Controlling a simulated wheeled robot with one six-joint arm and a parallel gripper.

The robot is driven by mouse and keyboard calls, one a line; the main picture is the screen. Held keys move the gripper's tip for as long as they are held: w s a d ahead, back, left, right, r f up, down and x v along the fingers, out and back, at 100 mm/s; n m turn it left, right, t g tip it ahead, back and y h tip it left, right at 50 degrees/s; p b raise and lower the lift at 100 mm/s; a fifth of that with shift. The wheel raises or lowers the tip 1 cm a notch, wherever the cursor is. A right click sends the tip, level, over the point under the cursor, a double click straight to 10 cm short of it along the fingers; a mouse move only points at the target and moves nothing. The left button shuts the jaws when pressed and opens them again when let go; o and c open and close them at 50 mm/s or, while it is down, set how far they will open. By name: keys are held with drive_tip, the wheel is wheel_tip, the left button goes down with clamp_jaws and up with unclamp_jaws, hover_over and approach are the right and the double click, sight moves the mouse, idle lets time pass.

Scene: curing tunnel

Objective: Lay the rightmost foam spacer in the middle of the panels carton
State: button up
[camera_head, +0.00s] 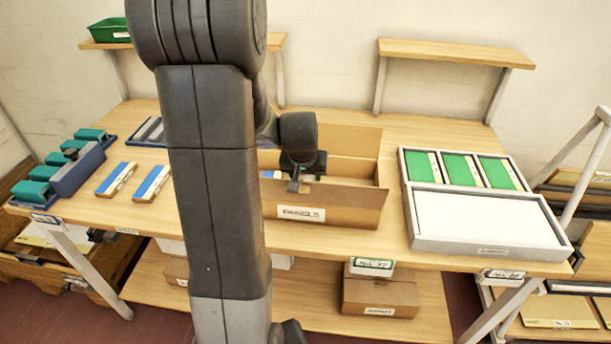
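The open cardboard carton (345,205) stands at the middle of the table, with a label on its front and its flaps up; I cannot read the label well enough to confirm it is the panels carton. My gripper (295,184) points down over the carton's near side. Its fingers are small and dark, and I cannot tell whether they are open or shut. A blue piece (271,174) shows inside the carton, partly hidden by my arm. No piece is clearly identifiable as a foam spacer.
A grey tray (412,232) at right has a white slab (485,217) in front and three green-and-tan pieces (461,169) behind. At left are two blue-and-tan pieces (152,183) and a blue rack (78,170) with teal blocks. Raised shelves (455,53) stand behind. My arm hides the centre-left.

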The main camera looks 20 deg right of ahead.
drive_tip(key=shift+r+p, duration=0.5)
drive_tip(key=shift+p, duration=0.05)
drive_tip(key=v, duration=1.2)
